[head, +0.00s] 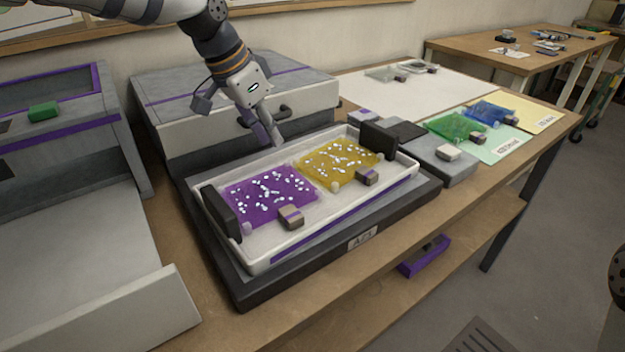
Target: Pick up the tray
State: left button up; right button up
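The white tray (330,232) sits level on a dark grey station marked with a small label. It has a black handle block at its left end (218,211) and another at its right end (378,139). A purple glass sheet (255,212) and a yellow glass sheet (318,174), both dotted with white specks, lie in it. My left gripper (273,140) points down at the tray's back rim, near its middle. Its fingers are seen from the side, so their gap and any contact with the rim cannot be told. My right gripper is out of view.
A grey box with a dark front handle (283,111) stands behind the tray. A grey machine with a green block (43,111) is on the left. Green (455,127) and blue (490,111) glass pieces lie to the right. The white board (440,88) is partly clear.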

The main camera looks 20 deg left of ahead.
aim_at(282, 150)
pick_arm(q)
jog(key=x, duration=0.4)
jog(key=shift+w+f, duration=0.3)
jog(key=shift+r, duration=0.1)
grip_shut()
jog(key=shift+r, duration=0.15)
